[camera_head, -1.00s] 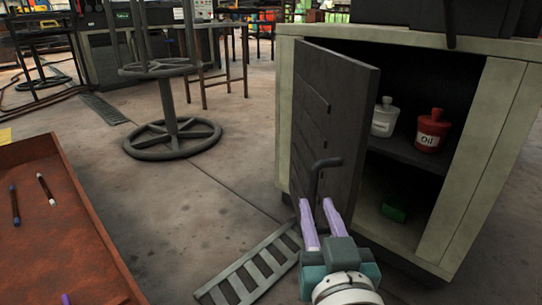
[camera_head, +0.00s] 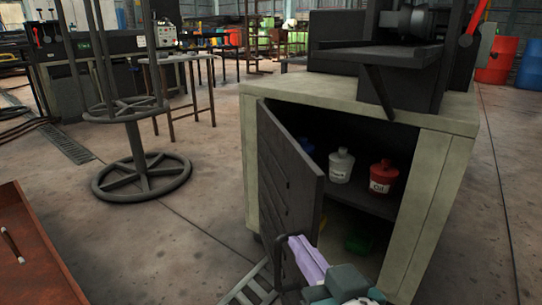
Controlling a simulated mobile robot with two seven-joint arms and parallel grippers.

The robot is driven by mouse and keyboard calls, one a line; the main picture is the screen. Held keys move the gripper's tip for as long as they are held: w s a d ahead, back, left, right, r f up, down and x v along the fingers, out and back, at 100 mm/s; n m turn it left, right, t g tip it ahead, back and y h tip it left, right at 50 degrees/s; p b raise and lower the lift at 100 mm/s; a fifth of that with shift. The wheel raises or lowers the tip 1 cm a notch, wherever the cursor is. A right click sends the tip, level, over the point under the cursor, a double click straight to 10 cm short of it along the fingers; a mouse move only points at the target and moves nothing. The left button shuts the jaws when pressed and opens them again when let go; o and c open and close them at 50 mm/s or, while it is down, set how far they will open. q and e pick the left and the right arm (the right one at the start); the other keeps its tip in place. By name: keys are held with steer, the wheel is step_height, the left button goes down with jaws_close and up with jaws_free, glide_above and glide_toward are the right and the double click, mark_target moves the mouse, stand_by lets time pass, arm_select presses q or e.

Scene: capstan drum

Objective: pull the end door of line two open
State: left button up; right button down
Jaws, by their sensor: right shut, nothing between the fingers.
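A dark panelled door (camera_head: 285,180) stands swung open on the left front of a pale-framed cabinet (camera_head: 430,190); no line number is readable. Its dark bent handle (camera_head: 279,262) is low on the outer face, partly hidden by my fingers. My right gripper (camera_head: 298,243) enters from the bottom of the head view. Its lilac fingers are together and hold nothing, with the tips beside the handle; I cannot tell whether they touch it. My left gripper is out of view.
A round-based stand (camera_head: 140,178) is at left. A rust-red tray (camera_head: 30,255) fills the lower left.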

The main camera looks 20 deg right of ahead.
steer(key=d+m+b, duration=0.1)
steer(key=d+b, duration=0.1)
steer(key=d, duration=0.1)
steer(key=shift+s+m+b, duration=0.3)
steer(key=shift+s+m, duration=0.1)
steer(key=s+d+r+m+t+y+b, duration=0.1)
steer(key=s+d+r+m+t+b, duration=0.15)
steer(key=d+m, duration=0.4)
step_height(320, 180, up, 2)
steer(key=m+g+y+b, duration=0.1)
steer(key=m+y+b, duration=0.15)
steer(key=m, duration=0.35)
glide_above(314, 234)
steer(key=d, duration=0.3)
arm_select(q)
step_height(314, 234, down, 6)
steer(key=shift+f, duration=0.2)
